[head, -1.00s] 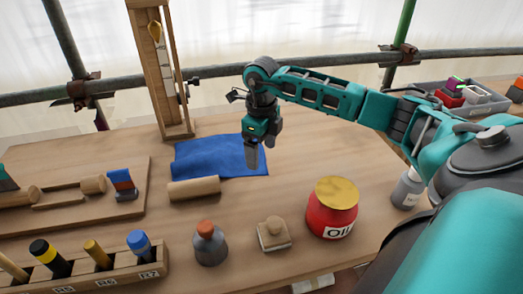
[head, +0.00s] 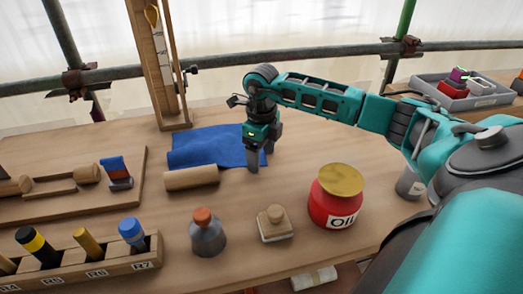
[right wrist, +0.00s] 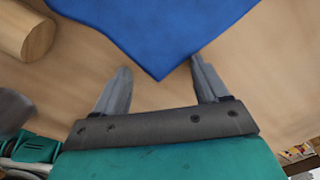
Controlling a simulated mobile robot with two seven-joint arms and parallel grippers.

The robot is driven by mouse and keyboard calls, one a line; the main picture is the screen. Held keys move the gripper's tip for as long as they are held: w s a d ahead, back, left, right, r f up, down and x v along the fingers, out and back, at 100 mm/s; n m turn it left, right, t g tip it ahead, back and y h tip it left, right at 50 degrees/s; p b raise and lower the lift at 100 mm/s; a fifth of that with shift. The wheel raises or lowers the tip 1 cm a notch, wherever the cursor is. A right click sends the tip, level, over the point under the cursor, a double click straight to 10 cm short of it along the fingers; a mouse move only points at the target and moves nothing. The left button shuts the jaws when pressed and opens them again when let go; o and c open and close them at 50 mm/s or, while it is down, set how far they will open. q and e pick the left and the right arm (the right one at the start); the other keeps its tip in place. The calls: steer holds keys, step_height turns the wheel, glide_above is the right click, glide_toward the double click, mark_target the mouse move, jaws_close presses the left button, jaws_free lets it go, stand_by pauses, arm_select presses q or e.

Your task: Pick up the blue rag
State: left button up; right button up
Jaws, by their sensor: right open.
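The blue rag (head: 206,147) lies flat on the wooden bench, behind a wooden cylinder. My right gripper (head: 258,165) points down at the rag's right edge and hides part of it. In the right wrist view the rag (right wrist: 155,30) fills the top middle, with one corner pointing down between the fingers. The right gripper (right wrist: 160,88) is open, its two fingers apart on either side of that corner, with nothing gripped. Whether the fingertips touch the bench is unclear. My left gripper is not in view.
The wooden cylinder (head: 191,178) lies just in front of the rag. A wooden frame (head: 158,65) rises behind the rag. Bench right of the gripper is clear.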

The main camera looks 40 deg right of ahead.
steer(key=shift+s+f, duration=0.1)
steer(key=shift+f, duration=0.05)
steer(key=c, duration=1.2)
jaws_close()
step_height(320, 180, up, 12)
steer(key=p, duration=0.8)
steer(key=shift+p, duration=0.4)
steer(key=shift+r, duration=0.2)
step_height(320, 180, up, 18)
